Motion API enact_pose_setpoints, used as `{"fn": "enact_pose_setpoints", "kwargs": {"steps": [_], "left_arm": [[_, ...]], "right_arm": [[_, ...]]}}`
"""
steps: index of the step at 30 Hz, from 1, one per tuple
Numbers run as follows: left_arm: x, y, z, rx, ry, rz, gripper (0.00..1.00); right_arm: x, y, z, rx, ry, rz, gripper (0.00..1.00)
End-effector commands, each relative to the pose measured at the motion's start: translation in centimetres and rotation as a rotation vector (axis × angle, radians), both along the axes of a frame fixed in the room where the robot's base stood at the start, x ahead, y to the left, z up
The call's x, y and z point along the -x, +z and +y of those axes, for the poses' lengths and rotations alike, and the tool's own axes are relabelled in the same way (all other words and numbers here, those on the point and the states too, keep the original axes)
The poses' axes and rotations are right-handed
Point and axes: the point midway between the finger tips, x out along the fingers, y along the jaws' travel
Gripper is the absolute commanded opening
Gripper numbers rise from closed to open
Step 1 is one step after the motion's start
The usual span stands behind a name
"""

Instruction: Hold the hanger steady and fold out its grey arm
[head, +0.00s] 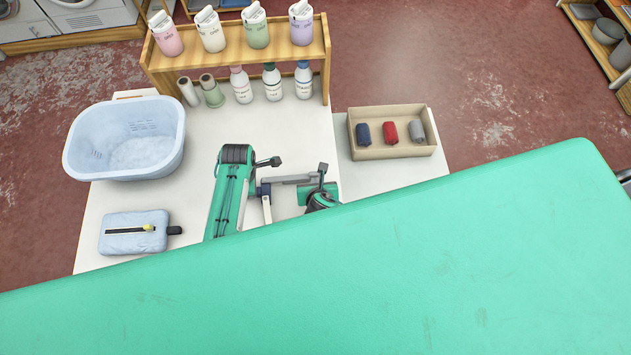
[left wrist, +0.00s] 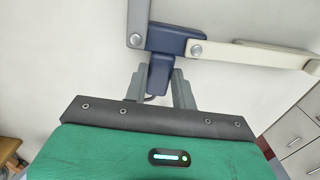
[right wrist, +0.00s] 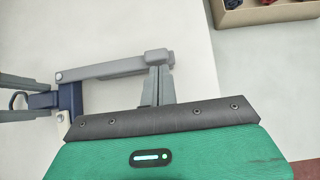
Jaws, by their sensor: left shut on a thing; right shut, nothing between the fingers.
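The hanger has a navy hub (left wrist: 178,40), a grey arm (head: 290,179) and a cream arm (left wrist: 265,54). My left gripper (left wrist: 158,76) is shut on the navy stem below the hub. The grey arm stands out roughly at a right angle to the hub, towards my right gripper; it also shows in the right wrist view (right wrist: 112,69). The cream arm points roughly in line with the hub. My right gripper (right wrist: 159,74) is shut and empty, its fingertips beside the grey arm's free end; I cannot tell whether they touch.
A blue-white basin (head: 125,140) and a pale blue pouch (head: 134,232) lie on the white table (head: 95,225) at left. A wooden rack (head: 240,48) with several bottles stands behind. A cardboard box (head: 392,151) with rolled cloths sits at right. Green covers the foreground.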

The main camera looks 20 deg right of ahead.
Motion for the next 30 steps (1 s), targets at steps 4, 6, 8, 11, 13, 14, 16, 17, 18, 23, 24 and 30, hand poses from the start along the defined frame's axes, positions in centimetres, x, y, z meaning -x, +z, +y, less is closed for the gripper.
{"fn": "enact_pose_setpoints", "kwargs": {"steps": [4, 6, 8, 11, 13, 14, 16, 17, 18, 23, 24, 30], "left_arm": [[0.0, 0.0, 0.0, 0.000, 0.000, 0.000, 0.00], [0.0, 0.0, 0.0, 0.000, 0.000, 0.000, 0.00], [0.0, 0.0, 0.0, 0.000, 0.000, 0.000, 0.00], [0.0, 0.0, 0.0, 0.000, 0.000, 0.000, 0.00], [0.0, 0.0, 0.0, 0.000, 0.000, 0.000, 0.00], [0.0, 0.0, 0.0, 0.000, 0.000, 0.000, 0.00], [0.0, 0.0, 0.0, 0.000, 0.000, 0.000, 0.00], [0.0, 0.0, 0.0, 0.000, 0.000, 0.000, 0.00], [0.0, 0.0, 0.0, 0.000, 0.000, 0.000, 0.00], [0.0, 0.0, 0.0, 0.000, 0.000, 0.000, 0.00], [0.0, 0.0, 0.0, 0.000, 0.000, 0.000, 0.00], [0.0, 0.0, 0.0, 0.000, 0.000, 0.000, 0.00]], "right_arm": [[-0.1, 0.0, 0.0, -0.001, -0.001, 0.000, 0.00], [-0.1, 0.0, 0.0, -0.001, -0.001, 0.000, 0.00], [-0.1, 0.0, 0.0, -0.001, -0.001, 0.000, 0.00], [-0.1, 0.0, 0.0, -0.001, 0.002, 0.000, 0.00], [-0.2, 0.0, -0.1, -0.001, 0.009, -0.001, 0.00], [-0.3, 0.0, -0.1, -0.001, 0.014, -0.001, 0.00], [-0.7, 0.1, -0.2, 0.001, 0.032, -0.004, 0.00], [-0.9, 0.1, -0.3, 0.001, 0.041, -0.004, 0.00], [-1.1, 0.1, -0.4, 0.002, 0.059, -0.005, 0.00], [-2.6, 0.1, -0.9, 0.004, 0.148, -0.006, 0.00], [-3.0, 0.1, -1.0, 0.004, 0.176, -0.005, 0.00], [-5.4, 0.2, -1.4, 0.005, 0.328, -0.006, 0.00]]}}
